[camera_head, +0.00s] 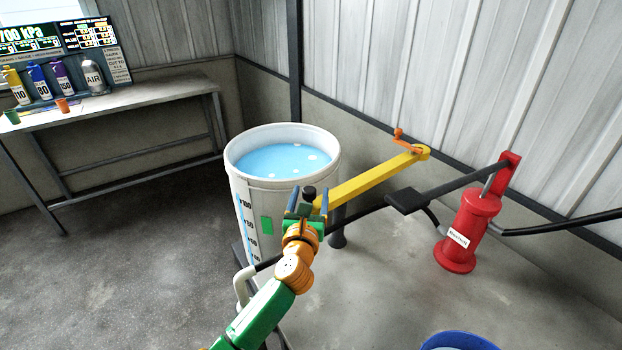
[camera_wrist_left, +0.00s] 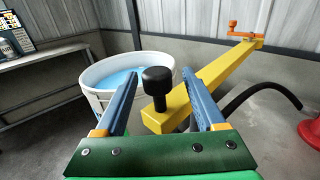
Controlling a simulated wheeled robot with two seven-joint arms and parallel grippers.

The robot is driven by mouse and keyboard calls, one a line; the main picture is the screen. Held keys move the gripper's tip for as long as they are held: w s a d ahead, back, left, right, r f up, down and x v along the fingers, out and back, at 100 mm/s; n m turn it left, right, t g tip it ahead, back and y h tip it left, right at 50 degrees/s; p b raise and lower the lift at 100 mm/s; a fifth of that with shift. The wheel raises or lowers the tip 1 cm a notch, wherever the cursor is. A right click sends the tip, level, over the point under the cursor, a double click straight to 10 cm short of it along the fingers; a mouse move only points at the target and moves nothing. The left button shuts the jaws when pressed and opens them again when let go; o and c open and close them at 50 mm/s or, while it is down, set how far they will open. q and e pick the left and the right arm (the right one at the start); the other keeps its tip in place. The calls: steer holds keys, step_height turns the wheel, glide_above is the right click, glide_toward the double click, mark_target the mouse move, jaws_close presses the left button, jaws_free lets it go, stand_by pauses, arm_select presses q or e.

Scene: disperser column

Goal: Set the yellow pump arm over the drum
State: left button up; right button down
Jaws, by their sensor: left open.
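The yellow pump arm (camera_head: 365,180) stretches from beside the drum's right side up to an orange crank (camera_head: 404,143) near the wall. It does not lie across the drum's opening in the head view. A black knob stands upright on its near end; it shows clearly in the left wrist view (camera_wrist_left: 157,84). The white drum (camera_head: 249,195) stands upright with blue liquid inside. My left gripper (camera_head: 308,196) is open at the arm's near end. In the left wrist view its two blue fingers (camera_wrist_left: 162,100) lie either side of the knob, apart from it. My right gripper is not in view.
A red cylinder (camera_head: 468,235) with a black lever and hose stands at the right. A blue-rimmed container (camera_head: 458,341) is at the bottom edge. A bench (camera_head: 140,99) with bottles and cups stands at the left. The floor between bench and drum is clear.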

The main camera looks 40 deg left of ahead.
arm_select(q)
steer(key=shift+w+a+r, duration=0.35)
steer(key=shift+r, duration=0.2)
steer(key=w, duration=0.1)
steer(key=w+a+f, duration=0.1)
steer(key=shift+w+a, duration=0.1)
steer(key=shift+w, duration=0.2)
steer(key=shift+s+r, duration=0.15)
steer(key=shift+s, duration=0.05)
steer(key=c, duration=0.3)
jaws_close()
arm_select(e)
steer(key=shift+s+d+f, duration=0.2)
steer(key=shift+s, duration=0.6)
